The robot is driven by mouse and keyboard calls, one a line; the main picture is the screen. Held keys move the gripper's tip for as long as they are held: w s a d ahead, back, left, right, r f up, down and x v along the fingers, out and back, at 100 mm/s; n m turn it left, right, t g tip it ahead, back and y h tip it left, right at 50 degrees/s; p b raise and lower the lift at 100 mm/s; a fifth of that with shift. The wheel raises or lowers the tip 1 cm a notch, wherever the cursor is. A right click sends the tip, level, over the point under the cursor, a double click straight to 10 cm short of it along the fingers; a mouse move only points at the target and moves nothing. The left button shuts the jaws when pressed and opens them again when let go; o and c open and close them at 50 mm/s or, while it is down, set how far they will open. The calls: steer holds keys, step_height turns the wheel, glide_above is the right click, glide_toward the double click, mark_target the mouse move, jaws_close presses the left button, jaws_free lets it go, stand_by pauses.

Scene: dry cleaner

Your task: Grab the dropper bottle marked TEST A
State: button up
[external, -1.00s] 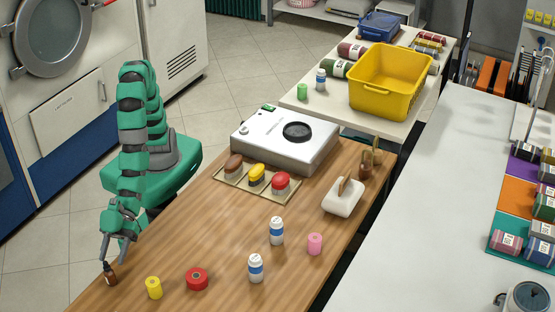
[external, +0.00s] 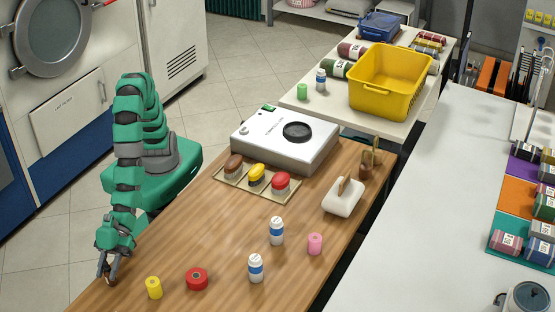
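A small dark brown dropper bottle (external: 110,281) stands at the near left end of the wooden table, mostly hidden by my gripper. Its label cannot be read, so I cannot tell if it is marked TEST A. My gripper (external: 108,272) points down with its fingers low around or just beside this bottle. I cannot tell whether the fingers touch it or have closed.
On the wooden table (external: 190,235) are a yellow spool (external: 154,288), a red tape roll (external: 197,279), two white bottles (external: 256,268), a pink roll (external: 315,244), a brush tray (external: 229,182) and a white machine (external: 270,142). A yellow basket (external: 385,85) stands behind.

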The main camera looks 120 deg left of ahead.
mark_target(105, 262)
steer(key=shift+r, duration=0.15)
steer(key=shift+r+p, duration=0.55)
steer(key=shift+r, duration=0.9)
steer(key=shift+a+r, duration=0.1)
steer(key=shift+r, duration=0.25)
steer(key=s+a+b, duration=0.4)
steer(key=a, duration=0.3)
steer(key=s+a+r+b, duration=0.1)
steer(key=s+a+b, duration=0.2)
steer(key=a+b, duration=0.2)
steer(key=shift+s+a, duration=0.35)
steer(key=shift+a, duration=0.55)
